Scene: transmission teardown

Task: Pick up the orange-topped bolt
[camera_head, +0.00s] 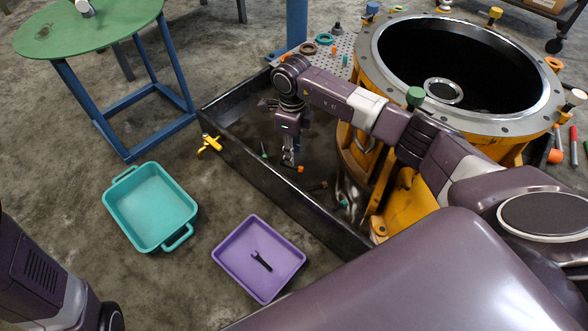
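A small orange-topped piece (300,169), which looks like the orange-topped bolt, lies in the black tray (222,127). It is just right of my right gripper's fingertips. My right gripper (290,161) points down into the tray. Its fingers look close together, but they are too small to tell whether they are open or shut, or whether they touch the bolt. My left arm (45,275) shows at the lower left; its gripper is out of view.
A large yellow housing (395,195) stands right of the tray. Other small parts, including a green-tipped one (264,150), lie in the tray. A teal bin (150,205), a purple bin (258,235) holding a black part, and a green table (90,30) stand left.

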